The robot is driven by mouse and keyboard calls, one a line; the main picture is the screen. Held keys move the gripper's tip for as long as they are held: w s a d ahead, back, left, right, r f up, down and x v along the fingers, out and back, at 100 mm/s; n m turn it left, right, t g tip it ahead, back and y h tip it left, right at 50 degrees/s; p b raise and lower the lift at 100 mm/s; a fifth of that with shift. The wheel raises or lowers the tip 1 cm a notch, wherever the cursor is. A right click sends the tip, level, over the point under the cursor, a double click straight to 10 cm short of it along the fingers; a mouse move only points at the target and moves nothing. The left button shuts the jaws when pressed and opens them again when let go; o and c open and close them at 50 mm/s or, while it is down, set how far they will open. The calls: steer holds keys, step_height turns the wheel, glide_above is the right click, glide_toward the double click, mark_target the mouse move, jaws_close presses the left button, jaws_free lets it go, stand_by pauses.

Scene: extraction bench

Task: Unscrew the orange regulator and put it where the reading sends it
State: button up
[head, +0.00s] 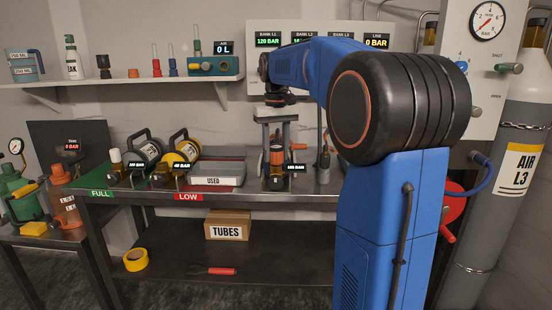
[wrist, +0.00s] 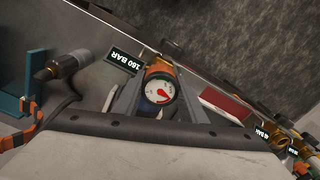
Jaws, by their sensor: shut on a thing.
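The orange regulator (head: 277,155) stands upright at the bench's middle, on a dark cylinder fitting (head: 278,183). A small display beside it (head: 294,168) appears to read 160 BAR. The wrist view shows the regulator's orange body (wrist: 160,68), its round white gauge (wrist: 160,90) with a red needle, and the 160 BAR display (wrist: 124,61) upside down. My gripper (head: 277,146) points down from above, its fingers on both sides of the regulator, shut on it. The fingers hide part of the regulator. Whether its thread is loose cannot be seen.
Left are a green FULL area (head: 101,193) and a red LOW area (head: 188,197), with two cylinders lying there. A USED tray (head: 215,181) sits between these and my gripper. A shelf (head: 120,82) with bottles hangs above; a wall panel shows bank readings.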

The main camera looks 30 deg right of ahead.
steer(key=n, duration=1)
steer(key=shift+n, duration=0.4)
steer(key=n, duration=0.3)
steer(key=shift+n, duration=0.3)
steer(key=o, duration=1.2)
